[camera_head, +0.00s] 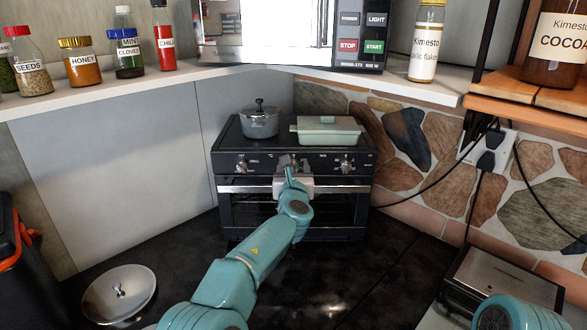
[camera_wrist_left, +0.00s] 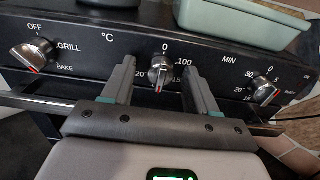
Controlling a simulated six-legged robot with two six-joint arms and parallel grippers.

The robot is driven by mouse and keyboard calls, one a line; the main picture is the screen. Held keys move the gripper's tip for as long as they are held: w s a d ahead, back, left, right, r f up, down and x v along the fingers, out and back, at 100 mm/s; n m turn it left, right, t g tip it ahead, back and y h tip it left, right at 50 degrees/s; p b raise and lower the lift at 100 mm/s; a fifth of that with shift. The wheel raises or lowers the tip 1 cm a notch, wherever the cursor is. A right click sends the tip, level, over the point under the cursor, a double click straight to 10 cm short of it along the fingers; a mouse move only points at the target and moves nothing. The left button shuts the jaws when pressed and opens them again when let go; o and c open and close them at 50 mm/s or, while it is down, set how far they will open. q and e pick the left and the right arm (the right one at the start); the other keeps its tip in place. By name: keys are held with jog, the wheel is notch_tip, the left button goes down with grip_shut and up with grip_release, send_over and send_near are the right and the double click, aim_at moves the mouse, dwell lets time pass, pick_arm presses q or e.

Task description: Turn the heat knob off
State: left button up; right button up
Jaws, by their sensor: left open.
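The oven (camera_head: 297,190) has a black panel with three silver knobs. The heat knob (camera_wrist_left: 160,69), marked °C, is the middle one. Its red mark points down, between the 20 and 15 figures, away from the 0 at the top. My left gripper (camera_wrist_left: 158,76) is open in front of the panel, with one finger on each side of the heat knob. A gap shows beside each finger. In the head view my left gripper (camera_head: 289,164) largely hides this knob. My right gripper is out of view.
The grill/bake knob (camera_wrist_left: 34,54) is left and the minutes knob (camera_wrist_left: 264,92) right. The oven handle (camera_wrist_left: 42,103) runs below. A pot (camera_head: 259,123) and a green dish (camera_head: 327,132) stand on top. A sandwich press (camera_head: 508,275) lies right.

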pick_arm(q)
jog(key=shift+s+d+r, duration=0.1)
jog(key=c, duration=1)
